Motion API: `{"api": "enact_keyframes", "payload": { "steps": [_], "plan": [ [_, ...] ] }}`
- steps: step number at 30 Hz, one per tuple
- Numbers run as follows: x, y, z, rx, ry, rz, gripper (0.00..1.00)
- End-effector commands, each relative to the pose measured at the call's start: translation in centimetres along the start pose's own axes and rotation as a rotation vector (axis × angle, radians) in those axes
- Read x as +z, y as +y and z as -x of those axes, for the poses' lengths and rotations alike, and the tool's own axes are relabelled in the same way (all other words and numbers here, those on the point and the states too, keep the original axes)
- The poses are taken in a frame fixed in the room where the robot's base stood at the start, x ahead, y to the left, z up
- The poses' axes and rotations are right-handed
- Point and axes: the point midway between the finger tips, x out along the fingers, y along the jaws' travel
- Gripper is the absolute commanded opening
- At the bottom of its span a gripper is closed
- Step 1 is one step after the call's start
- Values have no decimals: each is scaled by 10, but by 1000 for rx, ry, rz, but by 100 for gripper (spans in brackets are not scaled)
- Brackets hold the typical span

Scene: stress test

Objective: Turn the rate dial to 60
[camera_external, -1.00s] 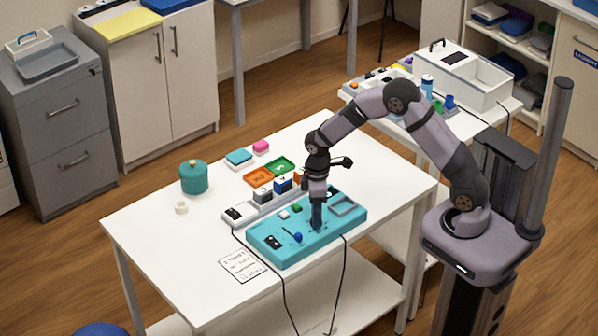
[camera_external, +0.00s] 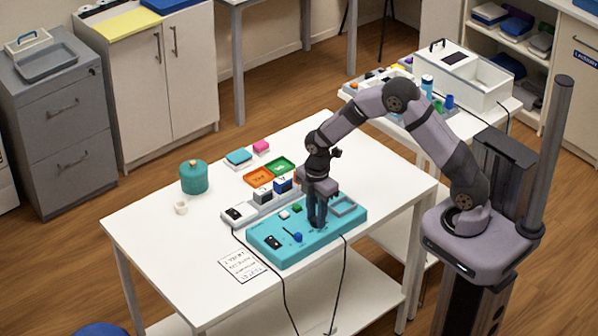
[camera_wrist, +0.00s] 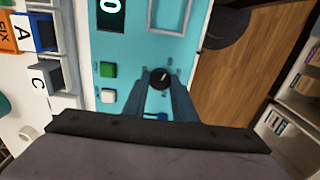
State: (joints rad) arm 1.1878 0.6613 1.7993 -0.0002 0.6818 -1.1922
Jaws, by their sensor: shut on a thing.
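The teal panel (camera_external: 272,257) lies on the white table, and it also fills the upper middle of the wrist view (camera_wrist: 134,50). The rate dial is taken to be the round black knob (camera_wrist: 160,78) with a pale pointer mark, between my fingertips in the wrist view. My gripper (camera_external: 316,224) points down at the panel and is shut on this dial; its fingers (camera_wrist: 161,88) lie on both sides of it. The fingers hide the dial in the external view. A dark display (camera_wrist: 110,6) shows a lit "0", cut by the picture's top edge. The scale marks are too small to read.
On the panel are a green button (camera_wrist: 108,69), a white button (camera_wrist: 108,96), a blue-topped lever (camera_external: 298,237) and a raised grey frame (camera_external: 347,206). Lettered blocks (camera_wrist: 42,78) stand beside it. Cables hang off the front table edge.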

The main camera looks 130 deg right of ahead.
Motion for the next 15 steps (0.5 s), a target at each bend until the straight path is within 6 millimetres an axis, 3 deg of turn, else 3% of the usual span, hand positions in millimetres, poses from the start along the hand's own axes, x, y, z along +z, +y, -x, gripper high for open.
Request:
{"api": "enact_keyframes", "payload": {
  "steps": [13, 14, 15],
  "plan": [
    [-1, 2, 2, 5, 2, 13, 3],
    [-1, 2, 2, 5, 2, 13, 30],
    [-1, 2, 2, 5, 2, 13, 39]
  ]
}}
